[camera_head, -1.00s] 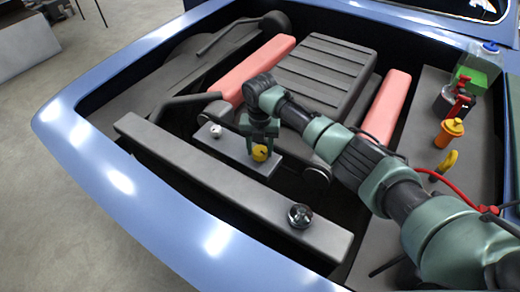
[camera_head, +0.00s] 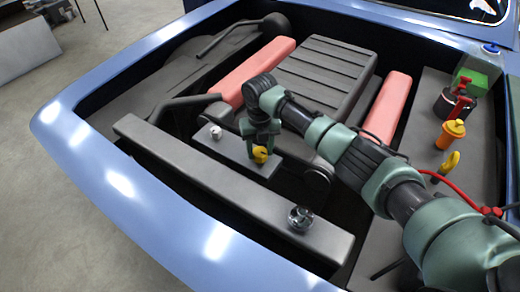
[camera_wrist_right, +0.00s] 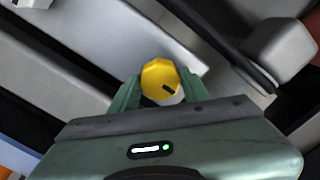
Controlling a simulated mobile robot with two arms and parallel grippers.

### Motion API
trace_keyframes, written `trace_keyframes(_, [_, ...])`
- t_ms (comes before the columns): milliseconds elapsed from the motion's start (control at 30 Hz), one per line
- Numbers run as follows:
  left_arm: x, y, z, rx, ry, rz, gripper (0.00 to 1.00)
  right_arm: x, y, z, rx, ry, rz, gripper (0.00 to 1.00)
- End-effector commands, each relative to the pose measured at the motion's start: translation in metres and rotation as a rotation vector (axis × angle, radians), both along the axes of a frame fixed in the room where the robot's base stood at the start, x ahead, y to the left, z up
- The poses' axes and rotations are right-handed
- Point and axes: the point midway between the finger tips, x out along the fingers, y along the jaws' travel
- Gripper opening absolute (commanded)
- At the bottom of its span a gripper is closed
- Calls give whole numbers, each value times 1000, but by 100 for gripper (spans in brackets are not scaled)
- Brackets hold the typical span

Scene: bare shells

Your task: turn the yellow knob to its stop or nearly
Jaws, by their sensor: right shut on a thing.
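The yellow knob (camera_head: 260,154) stands on a small grey plate (camera_head: 232,152) inside the engine bay. My right gripper (camera_head: 259,146) reaches down over it and is shut on it. In the right wrist view the yellow knob (camera_wrist_right: 161,77) sits between the two green fingers of my right gripper (camera_wrist_right: 160,92). The lower part of the knob is hidden by the gripper. My left gripper is not in view.
A white knob (camera_head: 215,132) stands on the same plate, left of the gripper. A chrome cap (camera_head: 300,217) sits on the front crossbar (camera_head: 230,190). Red rails (camera_head: 388,105) flank the ribbed engine cover (camera_head: 325,70). An orange container (camera_head: 450,134) and a red cable (camera_head: 465,197) lie right.

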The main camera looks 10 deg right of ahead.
Motion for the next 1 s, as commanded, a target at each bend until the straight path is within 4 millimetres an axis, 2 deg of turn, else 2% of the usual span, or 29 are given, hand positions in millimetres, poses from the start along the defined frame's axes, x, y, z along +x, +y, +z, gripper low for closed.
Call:
trace_keyframes(100, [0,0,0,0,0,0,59,1,1,2,1,-3,3,6])
trace_keyframes(133, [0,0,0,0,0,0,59,1,1,2,1,-3,3,49])
trace_keyframes(200, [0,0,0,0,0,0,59,1,1,1,1,-3,3,68])
trace_keyframes(567, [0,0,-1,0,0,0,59,0,0,3,0,-1,1,68])
trace_keyframes(667, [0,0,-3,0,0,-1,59,1,0,13,1,-4,1,68])
trace_keyframes(1000, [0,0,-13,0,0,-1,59,1,0,67,0,-4,1,68])
